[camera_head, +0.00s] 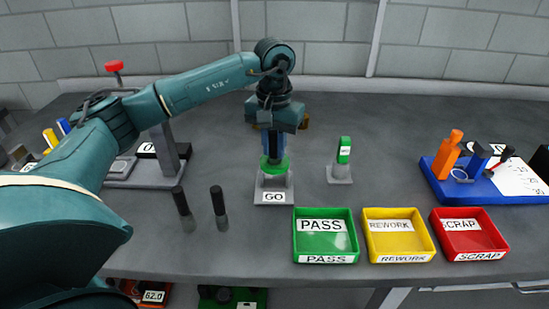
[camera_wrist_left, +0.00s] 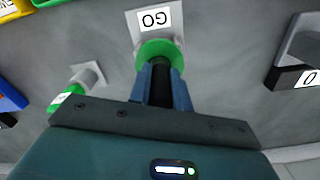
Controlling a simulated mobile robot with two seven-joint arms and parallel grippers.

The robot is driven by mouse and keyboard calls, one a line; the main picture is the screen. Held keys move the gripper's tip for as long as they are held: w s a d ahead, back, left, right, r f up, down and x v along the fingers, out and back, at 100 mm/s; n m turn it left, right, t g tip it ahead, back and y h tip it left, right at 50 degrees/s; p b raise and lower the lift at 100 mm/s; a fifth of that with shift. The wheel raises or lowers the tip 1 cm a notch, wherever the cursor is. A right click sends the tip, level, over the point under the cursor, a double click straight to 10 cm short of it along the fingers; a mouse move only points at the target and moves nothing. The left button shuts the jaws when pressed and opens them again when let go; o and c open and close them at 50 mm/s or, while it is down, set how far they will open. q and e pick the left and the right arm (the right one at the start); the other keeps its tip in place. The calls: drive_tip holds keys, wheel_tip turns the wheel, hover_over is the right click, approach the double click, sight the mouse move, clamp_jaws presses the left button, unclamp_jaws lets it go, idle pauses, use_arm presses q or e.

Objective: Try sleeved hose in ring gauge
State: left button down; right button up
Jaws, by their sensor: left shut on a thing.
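The GO ring gauge (camera_head: 275,182) is a green ring on a grey stand with a white GO label. It also shows in the left wrist view (camera_wrist_left: 152,48). My left gripper (camera_head: 274,152) points down right above the ring. Its blue fingers are shut on a black hose (camera_wrist_left: 160,88), which stands upright at the ring's opening. The hose's lower end and sleeve are hidden, so I cannot tell how deep it sits. Two more black hoses with grey lower ends, one left (camera_head: 183,208) and one right (camera_head: 218,207), stand upright left of the gauge. My right gripper is out of view.
A green-topped gauge on a grey base (camera_head: 341,172) stands to the right. Green PASS (camera_head: 325,259), yellow REWORK (camera_head: 399,259) and red SCRAP (camera_head: 470,257) trays line the front edge. A press (camera_head: 160,160) stands left, behind my arm. A blue tool board (camera_head: 480,190) lies far right.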

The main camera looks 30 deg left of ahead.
sight(275, 132)
use_arm(q)
drive_tip(key=shift+r+p, duration=0.9)
drive_tip(key=shift+r, duration=0.65)
drive_tip(key=shift+r+p, duration=0.6)
drive_tip(key=shift+r, duration=0.2)
drive_tip(key=shift+r+p, duration=0.35)
drive_tip(key=shift+r, duration=0.2)
drive_tip(key=shift+r+p, duration=0.45)
drive_tip(key=shift+r, duration=0.2)
drive_tip(key=shift+r+p, duration=0.35)
drive_tip(key=shift+r, duration=0.55)
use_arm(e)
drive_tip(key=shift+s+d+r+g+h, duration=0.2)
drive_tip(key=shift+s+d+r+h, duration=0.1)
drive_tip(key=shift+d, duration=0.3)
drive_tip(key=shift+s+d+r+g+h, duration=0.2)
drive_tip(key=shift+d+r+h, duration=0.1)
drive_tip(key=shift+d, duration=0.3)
